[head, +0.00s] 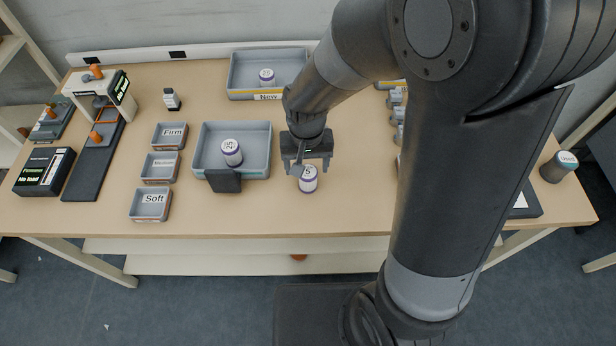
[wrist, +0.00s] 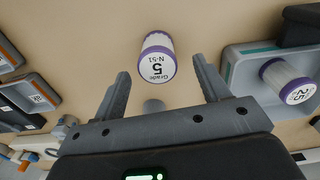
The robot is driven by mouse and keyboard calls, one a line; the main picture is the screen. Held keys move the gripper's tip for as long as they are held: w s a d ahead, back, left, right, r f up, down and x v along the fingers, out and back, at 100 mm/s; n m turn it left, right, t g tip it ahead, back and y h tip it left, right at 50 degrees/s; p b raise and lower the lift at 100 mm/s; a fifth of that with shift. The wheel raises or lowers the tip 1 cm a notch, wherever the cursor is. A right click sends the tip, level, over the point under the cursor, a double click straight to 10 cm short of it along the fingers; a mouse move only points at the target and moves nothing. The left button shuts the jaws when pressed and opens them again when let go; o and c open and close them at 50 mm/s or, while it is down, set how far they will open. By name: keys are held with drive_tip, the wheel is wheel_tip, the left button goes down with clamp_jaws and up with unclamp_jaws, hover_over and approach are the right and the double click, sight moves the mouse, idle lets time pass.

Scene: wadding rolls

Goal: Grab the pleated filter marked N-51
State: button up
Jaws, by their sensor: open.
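The pleated filter marked N-51 (wrist: 156,58) is a white cylinder with purple rims, and its end reads "Grade 5 N-51" in the wrist view. In the head view the filter (head: 308,181) stands on the bare table, right of the middle tray. My gripper (head: 305,168) is open and empty, pointing down close to the filter. In the wrist view the filter shows between and beyond the two spread fingers (wrist: 165,80), with no visible contact.
A similar filter (head: 231,152) stands in the grey tray (head: 265,138), left of my gripper, beside a dark block (head: 223,181). Another is in the tray labelled New (head: 232,88). Small bins Firm (head: 168,144) and Soft (head: 148,216) stand left. The table front is clear.

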sight(308, 172)
wheel_tip(308, 172, down, 5)
drive_tip(key=shift+d+r, duration=0.1)
drive_tip(key=shift+d, duration=0.05)
drive_tip(key=c, duration=1.1)
